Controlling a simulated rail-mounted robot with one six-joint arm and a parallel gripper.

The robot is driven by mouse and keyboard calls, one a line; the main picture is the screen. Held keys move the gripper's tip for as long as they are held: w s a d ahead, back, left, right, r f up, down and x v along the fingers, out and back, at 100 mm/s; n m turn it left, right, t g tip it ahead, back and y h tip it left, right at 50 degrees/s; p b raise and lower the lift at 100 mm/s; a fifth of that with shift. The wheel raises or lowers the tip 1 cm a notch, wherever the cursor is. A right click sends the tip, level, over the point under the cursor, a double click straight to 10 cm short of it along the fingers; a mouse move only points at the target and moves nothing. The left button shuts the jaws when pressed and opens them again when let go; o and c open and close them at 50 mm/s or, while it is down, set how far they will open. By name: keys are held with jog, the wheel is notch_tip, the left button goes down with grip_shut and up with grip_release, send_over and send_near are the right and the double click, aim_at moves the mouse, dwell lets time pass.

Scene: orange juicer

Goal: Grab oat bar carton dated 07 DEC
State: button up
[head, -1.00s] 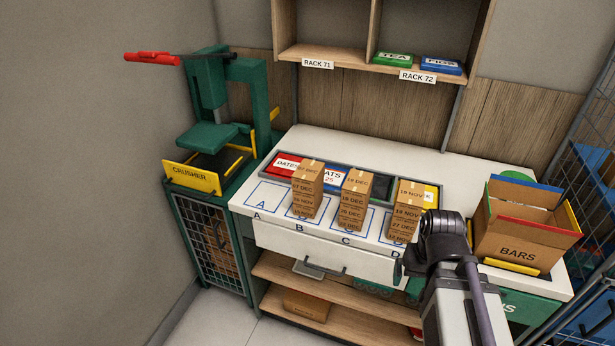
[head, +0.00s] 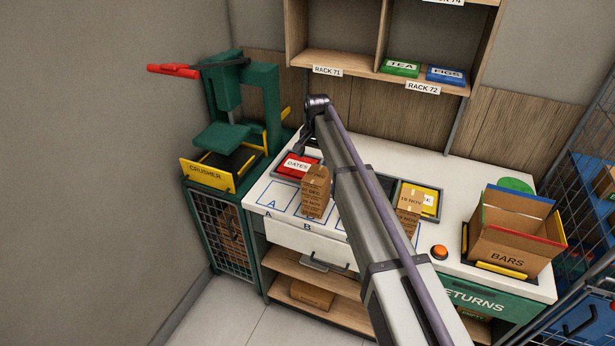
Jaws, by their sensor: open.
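A stack of brown cartons (head: 315,192) stands on square B of the white counter. Labels ending in DEC show near its top, but the day numbers are too small to read surely now. In the earlier view its second label looks like 07 DEC. Another carton stack (head: 408,218) stands to the right, with 18 NOV on its upper carton. The middle stack at C is hidden behind my arm. My gripper (head: 299,148) is open and empty, pointing down above the red DATES box, behind and left of the B stack's top. Its fingertips are small and dark.
A red DATES box (head: 297,166) and a yellow box (head: 424,199) lie behind the stacks. A green crusher (head: 222,138) stands left. An open BARS box (head: 510,245) and an orange button (head: 439,252) are right. Rack shelves (head: 345,66) hang above. Square A (head: 274,199) is empty.

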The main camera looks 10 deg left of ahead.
aim_at(317, 174)
jog(key=shift+s+d+f, duration=0.15)
jog(key=shift+d, duration=0.1)
jog(key=f+b, duration=1.1)
jog(key=shift+w, duration=0.2)
jog(key=shift+r, duration=0.3)
jog(key=c, duration=0.9)
